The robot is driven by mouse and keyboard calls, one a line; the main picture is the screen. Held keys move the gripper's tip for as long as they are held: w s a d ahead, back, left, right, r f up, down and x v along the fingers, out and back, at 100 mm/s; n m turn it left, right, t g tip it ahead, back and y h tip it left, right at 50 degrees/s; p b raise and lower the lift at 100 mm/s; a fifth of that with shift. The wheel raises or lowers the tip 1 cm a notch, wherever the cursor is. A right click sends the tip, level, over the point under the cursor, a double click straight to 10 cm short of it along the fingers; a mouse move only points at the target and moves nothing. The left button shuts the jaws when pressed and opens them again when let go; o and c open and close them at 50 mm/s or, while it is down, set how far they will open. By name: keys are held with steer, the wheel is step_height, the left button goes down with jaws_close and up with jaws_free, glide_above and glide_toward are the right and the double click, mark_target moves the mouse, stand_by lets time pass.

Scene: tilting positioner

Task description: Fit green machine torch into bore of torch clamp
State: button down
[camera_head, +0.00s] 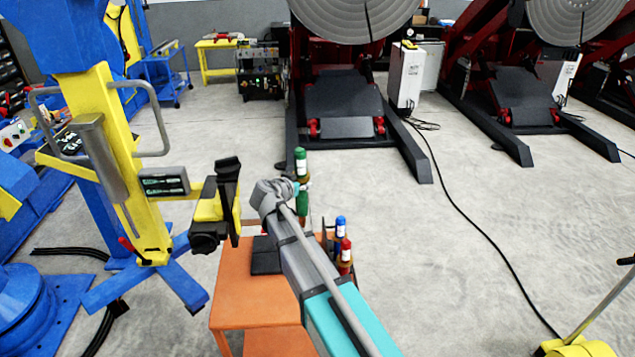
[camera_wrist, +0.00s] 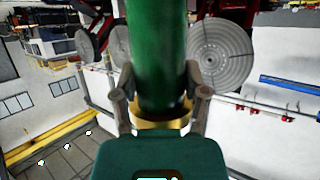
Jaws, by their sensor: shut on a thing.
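The green machine torch (camera_head: 302,203) stands roughly upright in the head view, with a brass-coloured band on it. My gripper (camera_head: 304,186) is shut around it and holds it above the orange cart. In the wrist view the torch's green body (camera_wrist: 158,55) fills the middle, with my gripper's fingers (camera_wrist: 160,95) on both sides and a brass collar below. What looks like the torch clamp (camera_head: 228,180), black parts on a yellow bracket, is on the yellow column left of the torch. The torch is apart from it. The bore cannot be made out.
An orange cart (camera_head: 235,300) stands below, carrying a blue torch (camera_head: 341,229) and a red torch (camera_head: 346,250) right of my arm. The yellow column (camera_head: 115,150) with blue feet is at left. A black cable (camera_head: 470,215) crosses the open floor at right. Positioners stand behind.

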steer(key=s+a+n+t+y, duration=0.1)
steer(key=s+a, duration=0.4)
steer(key=a, duration=0.9)
steer(key=s+a+f+n+t+y+b, duration=0.1)
steer(key=s+a+n+y, duration=0.3)
steer(key=a, duration=1.1)
steer(key=shift+s, duration=1.2)
steer(key=shift+a+f, duration=0.1)
steer(key=shift+s, duration=0.1)
